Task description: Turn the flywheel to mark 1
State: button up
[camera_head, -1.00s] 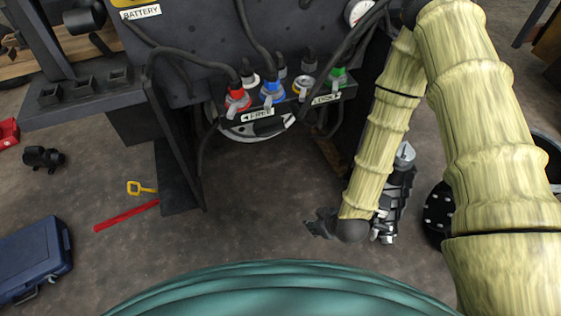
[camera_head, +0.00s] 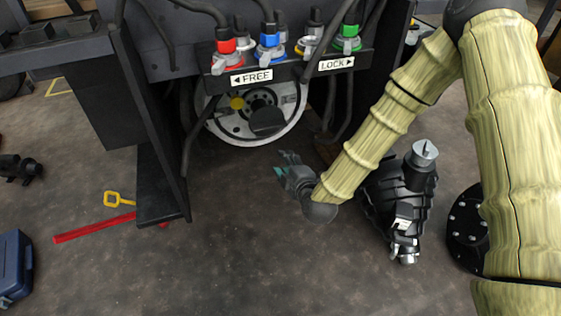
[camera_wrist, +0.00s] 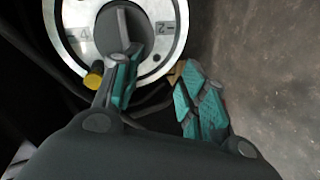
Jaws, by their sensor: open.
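The flywheel (camera_head: 230,121) is a pale metal disc with a dark hub under the forklift's hose panel. Its ring (camera_wrist: 75,12) fills the top of the wrist view, with a mark 4 at left and a mark 2 at right; I cannot make out mark 1. A dark handle (camera_wrist: 121,28) stands out from the hub. A yellow knob (camera_head: 237,103) sits on the wheel's upper left; a yellow knob (camera_wrist: 93,77) shows at the ring's lower edge. My gripper (camera_head: 284,168) is open and empty, in front and below right of the wheel; teal fingertips (camera_wrist: 160,88) sit apart below the handle.
FREE (camera_head: 251,76) and LOCK (camera_head: 337,63) labels mark the panel above, with hanging hoses. A black upright plate (camera_head: 160,185) stands left of the wheel. A dark mechanical part (camera_head: 395,205) lies right of my forearm.

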aim_at(270, 128)
jog(key=shift+w+a+r+n+t+b, duration=0.4)
jog(key=shift+w+a+n+t+b, duration=0.15)
jog(key=shift+w+b, duration=0.95)
jog(key=shift+w+a+r+n+t+b, duration=0.45)
jog(key=shift+w+b, duration=0.6)
jog(key=shift+w, duration=0.9)
jog(key=shift+w+a+r+n+t+b, duration=0.35)
jog(key=shift+w+a+n+t+b, duration=0.25)
jog(key=shift+w+b, duration=0.9)
jog(key=p+x, duration=0.1)
jog(key=x, duration=0.1)
jog(key=shift+w+a+r, duration=0.1)
jog(key=shift+w+r, duration=0.05)
jog(key=shift+w, duration=0.15)
jog(key=shift+p+x, duration=0.3)
jog(key=shift+x, duration=1.05)
jog(key=shift+w, duration=0.15)
jog(key=shift+a+r, duration=0.1)
